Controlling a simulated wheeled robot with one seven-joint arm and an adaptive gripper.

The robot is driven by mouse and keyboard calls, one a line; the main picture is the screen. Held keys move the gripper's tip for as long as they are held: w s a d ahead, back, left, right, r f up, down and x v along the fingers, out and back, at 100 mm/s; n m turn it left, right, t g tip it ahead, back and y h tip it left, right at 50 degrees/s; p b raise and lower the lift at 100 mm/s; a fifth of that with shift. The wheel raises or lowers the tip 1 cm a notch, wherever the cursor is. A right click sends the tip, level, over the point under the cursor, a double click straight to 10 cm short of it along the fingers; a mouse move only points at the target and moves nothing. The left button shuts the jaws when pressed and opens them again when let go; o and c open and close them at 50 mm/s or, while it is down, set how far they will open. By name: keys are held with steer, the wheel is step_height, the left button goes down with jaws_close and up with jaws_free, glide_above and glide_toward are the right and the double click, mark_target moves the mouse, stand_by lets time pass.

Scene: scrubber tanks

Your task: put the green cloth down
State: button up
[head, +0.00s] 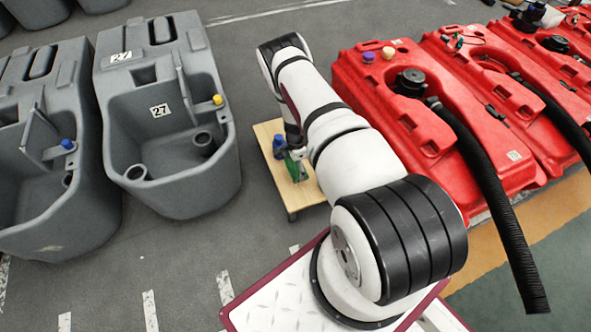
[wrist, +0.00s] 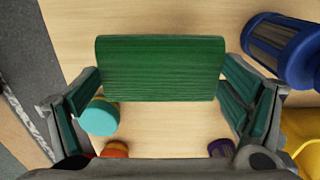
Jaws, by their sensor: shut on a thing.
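The green cloth (wrist: 160,68) spans between the fingertips of my gripper (wrist: 160,85) in the wrist view, looking like a flat, ribbed green block. My gripper is shut on it, with a finger at each end. Pale wooden tabletop shows beyond and below it; I cannot tell whether the cloth touches the wood. In the head view a green patch (head: 294,168) shows at the end of my arm, over the small wooden table (head: 266,132). My arm hides much of the table there.
On the table are a blue ribbed cylinder (wrist: 283,48), a turquoise-topped item (wrist: 99,116), an orange item (wrist: 115,149), a purple item (wrist: 221,147) and a yellow item (wrist: 303,140). Grey tanks (head: 165,110) stand left, red tanks (head: 425,125) right. Bare wood shows around the cloth.

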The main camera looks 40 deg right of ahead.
mark_target(296, 167)
steer(key=shift+w+d+f+b, duration=0.15)
steer(key=shift+w+d, duration=0.1)
steer(key=shift+w, duration=0.15)
steer(key=shift+w+d+b, duration=0.15)
steer(key=shift+w+d, duration=0.1)
steer(key=shift+w, duration=0.15)
steer(key=shift+f+b, duration=0.75)
steer(key=shift+f, duration=0.95)
steer(key=shift+f, duration=0.15)
steer(key=o, duration=0.9)
steer(key=shift+c, duration=0.2)
